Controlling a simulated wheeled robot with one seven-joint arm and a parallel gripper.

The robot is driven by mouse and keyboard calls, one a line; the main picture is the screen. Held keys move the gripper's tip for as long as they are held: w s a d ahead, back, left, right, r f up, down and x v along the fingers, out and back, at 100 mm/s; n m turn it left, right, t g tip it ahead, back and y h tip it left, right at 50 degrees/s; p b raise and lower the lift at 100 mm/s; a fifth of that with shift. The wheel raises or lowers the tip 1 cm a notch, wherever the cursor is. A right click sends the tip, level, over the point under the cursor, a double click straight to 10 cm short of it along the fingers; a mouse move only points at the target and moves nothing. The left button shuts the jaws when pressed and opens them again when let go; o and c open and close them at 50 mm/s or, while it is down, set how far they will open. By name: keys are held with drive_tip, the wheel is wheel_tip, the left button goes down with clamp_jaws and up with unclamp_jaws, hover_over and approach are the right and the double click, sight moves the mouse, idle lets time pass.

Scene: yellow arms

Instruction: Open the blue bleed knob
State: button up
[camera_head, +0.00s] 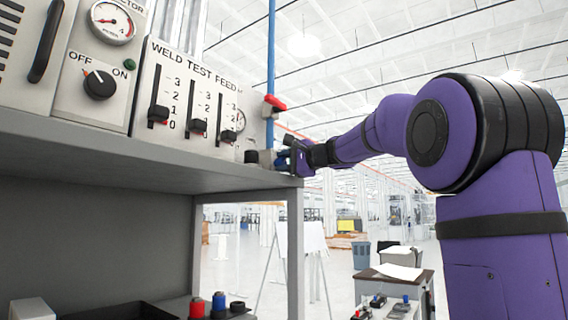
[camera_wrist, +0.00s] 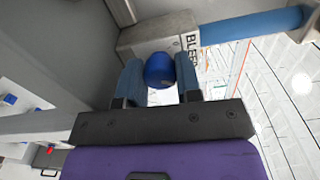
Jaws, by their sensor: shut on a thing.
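The blue bleed knob (camera_wrist: 159,70) shows in the wrist view, round and in front of a grey block lettered "BLEE" (camera_wrist: 160,34). My gripper (camera_wrist: 160,82) has its two blue-grey fingers on either side of the knob and is shut on it. In the head view my gripper (camera_head: 287,158) is at the right end of the grey shelf, below the blue pipe. There the knob is mostly hidden by the fingers, and its turn angle cannot be told.
A blue vertical pipe (camera_head: 271,60) with a red handle (camera_head: 274,103) rises just above my gripper. The weld test feed panel (camera_head: 190,100) with several sliders stands to the left on the grey shelf (camera_head: 150,160). Open floor lies beyond the shelf's right end.

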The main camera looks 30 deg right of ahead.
drive_tip(key=shift+m, duration=1)
drive_tip(key=o, duration=0.9)
drive_tip(key=shift+s, duration=0.1)
drive_tip(key=v, duration=1)
drive_tip(key=shift+s+d, duration=0.2)
drive_tip(key=shift+s, duration=0.1)
